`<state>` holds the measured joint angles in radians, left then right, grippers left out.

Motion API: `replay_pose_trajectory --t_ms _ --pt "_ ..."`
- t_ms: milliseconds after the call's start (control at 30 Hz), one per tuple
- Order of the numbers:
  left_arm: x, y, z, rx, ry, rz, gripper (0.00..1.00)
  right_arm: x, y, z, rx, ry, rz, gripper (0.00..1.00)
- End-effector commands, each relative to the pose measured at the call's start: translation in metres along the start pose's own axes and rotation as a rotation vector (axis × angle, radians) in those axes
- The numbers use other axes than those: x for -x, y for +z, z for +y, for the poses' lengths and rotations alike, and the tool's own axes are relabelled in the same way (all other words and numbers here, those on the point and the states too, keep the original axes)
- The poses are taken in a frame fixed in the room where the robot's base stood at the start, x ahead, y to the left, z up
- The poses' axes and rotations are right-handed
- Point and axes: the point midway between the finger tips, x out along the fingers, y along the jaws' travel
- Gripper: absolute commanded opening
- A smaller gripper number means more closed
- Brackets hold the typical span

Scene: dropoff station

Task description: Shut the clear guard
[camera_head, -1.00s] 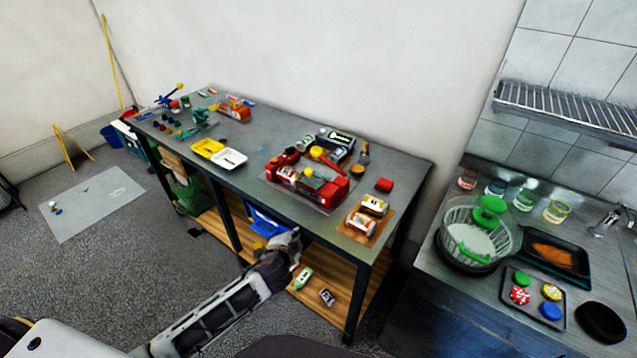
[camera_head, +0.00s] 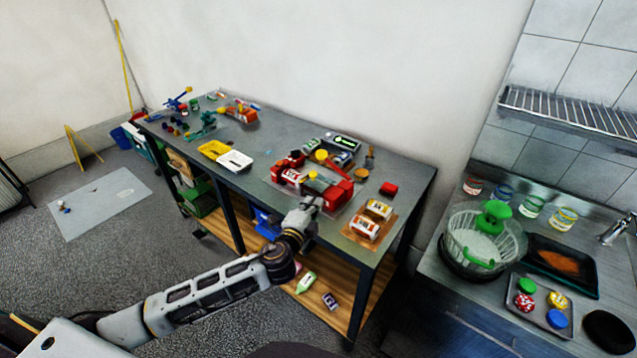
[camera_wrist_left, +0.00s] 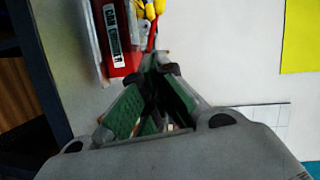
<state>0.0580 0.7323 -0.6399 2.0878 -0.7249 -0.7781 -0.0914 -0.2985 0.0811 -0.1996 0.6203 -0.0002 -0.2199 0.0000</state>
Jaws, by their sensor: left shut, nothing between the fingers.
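My left gripper (camera_head: 313,203) is at the front side of the machine, over the bench edge, shut and empty. In the left wrist view the gripper fingers (camera_wrist_left: 155,62) with green pads come together just below the machine's red labelled body (camera_wrist_left: 118,40). Whether they touch it cannot be told. My right gripper is in neither view.
A sink counter with a basket (camera_head: 478,238) is at the right. The bench's middle back is clear.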

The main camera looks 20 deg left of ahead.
Motion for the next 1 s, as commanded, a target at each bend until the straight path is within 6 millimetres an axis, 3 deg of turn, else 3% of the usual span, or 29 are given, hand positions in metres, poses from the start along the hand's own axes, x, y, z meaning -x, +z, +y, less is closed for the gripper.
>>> replay_pose_trajectory --t_ms 567,1000 --pt "-0.008 0.000 -0.001 0.002 0.000 -0.001 0.00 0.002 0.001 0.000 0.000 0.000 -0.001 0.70" --pt "-0.042 0.000 -0.001 0.002 0.000 -0.001 0.00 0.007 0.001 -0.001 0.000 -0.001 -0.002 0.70"
